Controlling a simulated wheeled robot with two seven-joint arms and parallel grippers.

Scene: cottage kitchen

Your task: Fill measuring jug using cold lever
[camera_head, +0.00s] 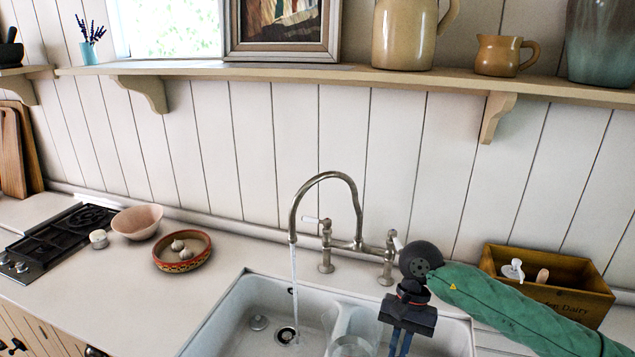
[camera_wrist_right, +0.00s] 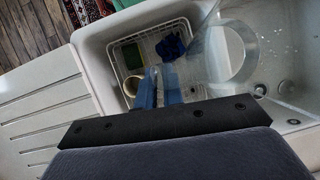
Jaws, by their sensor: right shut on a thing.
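The clear measuring jug (camera_head: 352,345) is at the sink's middle, cut off by the lower edge of the head view; its clear wall also shows in the right wrist view (camera_wrist_right: 208,62). My right gripper (camera_head: 398,345) points down beside it, shut on the jug's right side; the exact grip is hard to see. The metal tap (camera_head: 327,176) runs a thin water stream (camera_head: 295,290) into the left basin, left of the jug. The tap has a left lever (camera_head: 318,221) and a right lever (camera_head: 397,243); which is cold cannot be told. My left gripper is out of view.
The white sink (camera_head: 225,318) has a drain (camera_head: 286,335) under the stream. A wire rack (camera_wrist_right: 130,52) holds a mug (camera_wrist_right: 130,86) and cloths in the other basin. A wooden box (camera_head: 560,295) stands right, behind my arm. A garlic bowl (camera_head: 182,265) stands left.

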